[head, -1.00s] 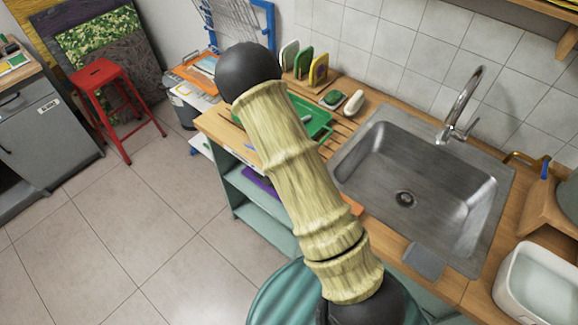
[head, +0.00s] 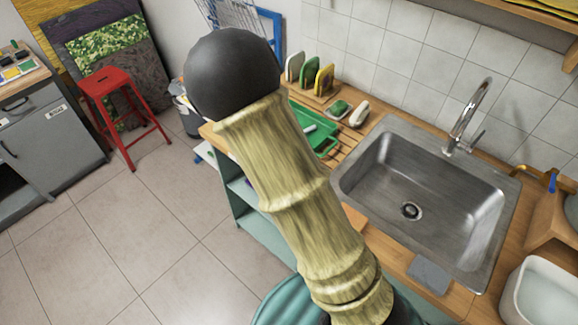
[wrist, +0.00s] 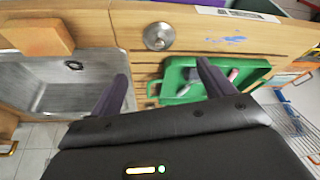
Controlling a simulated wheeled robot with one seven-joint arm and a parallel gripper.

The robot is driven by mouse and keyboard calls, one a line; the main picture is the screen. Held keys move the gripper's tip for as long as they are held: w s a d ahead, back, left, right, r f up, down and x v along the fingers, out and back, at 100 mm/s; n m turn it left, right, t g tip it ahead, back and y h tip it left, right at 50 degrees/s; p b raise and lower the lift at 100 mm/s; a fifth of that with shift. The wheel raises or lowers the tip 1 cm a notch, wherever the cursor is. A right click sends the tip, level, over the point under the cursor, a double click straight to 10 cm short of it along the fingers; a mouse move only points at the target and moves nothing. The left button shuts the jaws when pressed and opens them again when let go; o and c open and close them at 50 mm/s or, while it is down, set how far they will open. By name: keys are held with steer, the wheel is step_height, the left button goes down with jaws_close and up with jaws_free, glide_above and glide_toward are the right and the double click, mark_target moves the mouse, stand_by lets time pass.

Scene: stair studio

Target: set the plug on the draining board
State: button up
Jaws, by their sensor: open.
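A round metal disc with a small knob, seemingly the plug (wrist: 159,36), lies on the wooden worktop in the wrist view. It is close to the end of the grooved draining board (wrist: 146,72), between the sink and the green tray; I cannot tell if it overlaps the grooves. The draining board also shows in the head view (head: 352,141), where my arm hides the plug. My gripper (wrist: 160,70) is open and empty, its fingers apart to either side of the plug in the picture. My gripper is not visible in the head view.
The steel sink (head: 425,200) has a dark drain in its floor. A wooden block (wrist: 40,37) stands near the sink. Sponges in a rack (head: 310,75), a soap dish and a tap line the wall.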

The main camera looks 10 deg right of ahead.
stand_by(0.5)
steer(key=s+d+r+n+y, duration=0.1)
steer(key=s+r+n, duration=0.2)
steer(key=s+r, duration=0.2)
steer(key=s+d+r+n+g+y, duration=0.1)
steer(key=s+r+n, duration=0.3)
steer(key=s, duration=0.7)
steer(key=shift+d+r+y, duration=0.15)
steer(key=shift+r+y, duration=0.15)
steer(key=shift+r, duration=0.15)
